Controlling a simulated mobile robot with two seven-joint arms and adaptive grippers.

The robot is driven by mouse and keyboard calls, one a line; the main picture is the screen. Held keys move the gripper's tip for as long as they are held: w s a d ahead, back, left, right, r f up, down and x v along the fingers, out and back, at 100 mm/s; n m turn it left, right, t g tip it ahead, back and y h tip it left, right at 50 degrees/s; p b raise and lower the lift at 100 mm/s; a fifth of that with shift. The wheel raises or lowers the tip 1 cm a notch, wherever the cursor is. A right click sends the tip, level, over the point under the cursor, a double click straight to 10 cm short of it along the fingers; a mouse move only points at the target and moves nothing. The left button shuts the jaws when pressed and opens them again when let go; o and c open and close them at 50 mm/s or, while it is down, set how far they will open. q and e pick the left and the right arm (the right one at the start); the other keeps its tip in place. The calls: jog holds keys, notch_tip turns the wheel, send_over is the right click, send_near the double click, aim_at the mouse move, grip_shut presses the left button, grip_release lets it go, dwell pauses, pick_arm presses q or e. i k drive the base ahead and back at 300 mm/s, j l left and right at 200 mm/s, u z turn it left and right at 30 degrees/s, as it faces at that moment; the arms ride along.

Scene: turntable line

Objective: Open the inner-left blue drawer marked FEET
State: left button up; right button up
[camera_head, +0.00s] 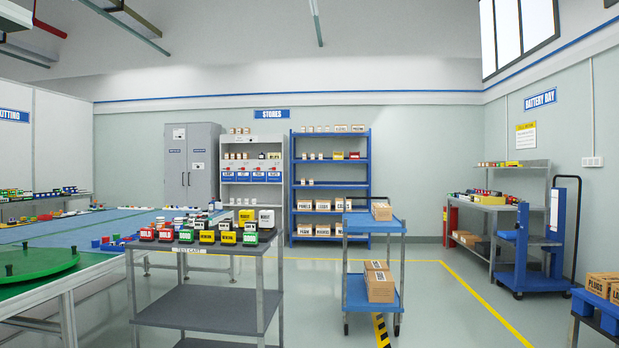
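A row of several blue drawers with white label strips sits in the white shelving unit (224,161) under the STORES sign at the back wall. The inner-left blue drawer (243,177) is second from the left in this row. It looks shut, flush with the others. The lettering on its label is too small to read. Neither of my grippers is in view.
A grey test cart (205,301) with coloured units on top stands in front, between me and the shelving. A blue trolley (373,222) with boxes is right of it. Green turntable (38,262) at left. Open floor (440,310) lies at right.

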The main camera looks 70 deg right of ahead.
aim_at(241, 176)
jog(key=z, duration=2)
jog(key=i+l+z, duration=0.3)
jog(key=i+z, duration=0.15)
jog(key=i, duration=0.25)
jog(key=i+l+z, duration=0.1)
jog(key=i+z, duration=0.35)
jog(key=i, duration=0.25)
jog(key=i+z, duration=0.2)
jog(key=i, duration=0.6)
jog(key=i+j+z, duration=0.25)
jog(key=i, duration=0.6)
jog(key=i+l+z, duration=0.1)
jog(key=i+z, duration=0.2)
jog(key=i, duration=0.5)
jog(key=i+z, duration=0.3)
jog(key=i, duration=0.45)
jog(key=i+u, duration=0.2)
jog(key=i, duration=0.6)
jog(key=i+l+u, duration=0.25)
jog(key=i, duration=0.6)
jog(key=i+j+u, duration=0.1)
jog(key=i+u, duration=0.25)
jog(key=i, duration=0.4)
jog(key=i+l+u, duration=0.1)
jog(key=i+u, duration=0.25)
jog(key=i, duration=0.45)
